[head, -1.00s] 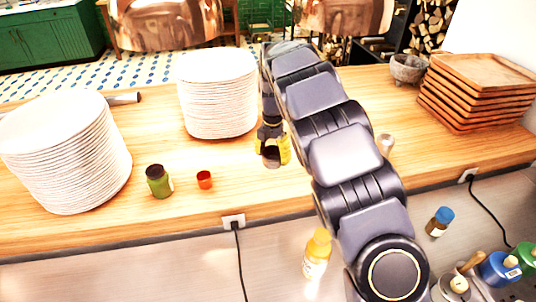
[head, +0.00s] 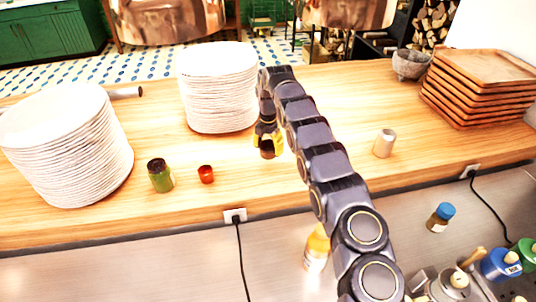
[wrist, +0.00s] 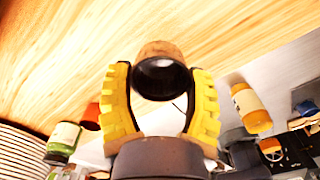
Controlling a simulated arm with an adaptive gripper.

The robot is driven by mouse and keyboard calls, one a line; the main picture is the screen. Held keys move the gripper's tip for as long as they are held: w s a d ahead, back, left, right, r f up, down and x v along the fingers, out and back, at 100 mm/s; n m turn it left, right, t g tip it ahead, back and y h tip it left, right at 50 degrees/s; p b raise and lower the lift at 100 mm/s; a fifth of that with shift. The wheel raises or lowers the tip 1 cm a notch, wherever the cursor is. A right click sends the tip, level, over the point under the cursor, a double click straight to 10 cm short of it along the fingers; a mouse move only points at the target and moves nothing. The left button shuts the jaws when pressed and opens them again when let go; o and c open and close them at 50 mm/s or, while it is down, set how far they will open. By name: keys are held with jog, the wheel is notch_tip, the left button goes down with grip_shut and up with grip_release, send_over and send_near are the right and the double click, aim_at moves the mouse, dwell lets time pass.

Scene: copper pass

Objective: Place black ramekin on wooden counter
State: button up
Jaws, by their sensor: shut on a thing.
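The black ramekin (wrist: 158,66) is between the two yellow-padded fingers of my gripper (wrist: 160,104) in the wrist view. It is tilted so its dark opening shows, and its far side looks brownish. In the head view the ramekin (head: 267,153) is a small dark shape at the fingertips of my gripper (head: 268,146). My gripper is shut on it, low over the wooden counter (head: 230,180), right of the middle plate stack. Whether the ramekin touches the counter cannot be told.
Two white plate stacks (head: 68,150) (head: 217,90) stand on the left and middle. A green jar (head: 160,176) and a red cup (head: 206,174) are near the front edge. A beige cup (head: 385,143) and wooden trays (head: 470,95) are right. Bare counter lies between them.

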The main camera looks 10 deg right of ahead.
aim_at(268, 154)
jog(key=shift+w+f, duration=0.3)
jog(key=shift+f, duration=1.5)
jog(key=o, duration=1.1)
jog(key=shift+f, duration=0.15)
jog(key=shift+c, duration=0.2)
